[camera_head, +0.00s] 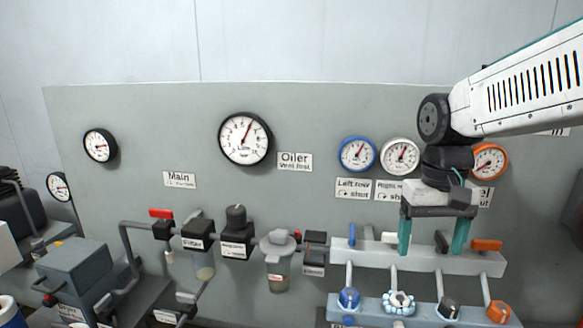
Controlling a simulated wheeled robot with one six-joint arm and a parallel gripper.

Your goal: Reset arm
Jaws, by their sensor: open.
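My white arm comes in from the upper right and hides part of the panel and part of the orange-rimmed gauge (490,158). A dark lever (442,242) shows between the fingers, behind or near them. An orange lever (487,245) is just right of the gripper.
A lower bar (420,311) carries blue (349,298), white-blue (398,302), black (448,308) and orange (499,312) knobs. The grey panel (200,120) holds several gauges. A red-handled valve (161,214) and filter bowls stand left.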

